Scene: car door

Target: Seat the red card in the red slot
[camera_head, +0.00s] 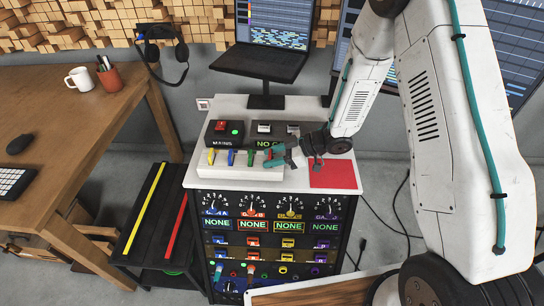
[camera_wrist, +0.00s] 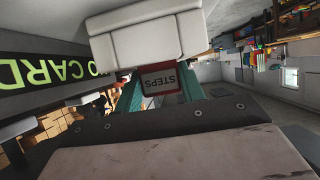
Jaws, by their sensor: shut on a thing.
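My gripper (camera_head: 278,154) has teal fingers and is at the right part of a white rack (camera_head: 207,172) on the cabinet top. In the wrist view my gripper (camera_wrist: 158,92) is shut on a small red-edged card (camera_wrist: 160,79) with a pale face reading "STEPS". A white block stands close beyond the card there; I cannot tell whether the card touches it. In the head view the fingers mostly hide the card. A red-framed panel (camera_head: 253,226) reading "NONE" is on the cabinet front; I cannot make out which opening is the red slot.
Yellow (camera_head: 211,157), blue (camera_head: 231,158) and green (camera_head: 250,158) pieces stand in the rack. Behind are a MAINS box (camera_head: 222,133) and a dark "NO CARD" unit (camera_head: 279,133). A red mat (camera_head: 335,176) lies right of the rack. A laptop (camera_head: 266,50) stands behind.

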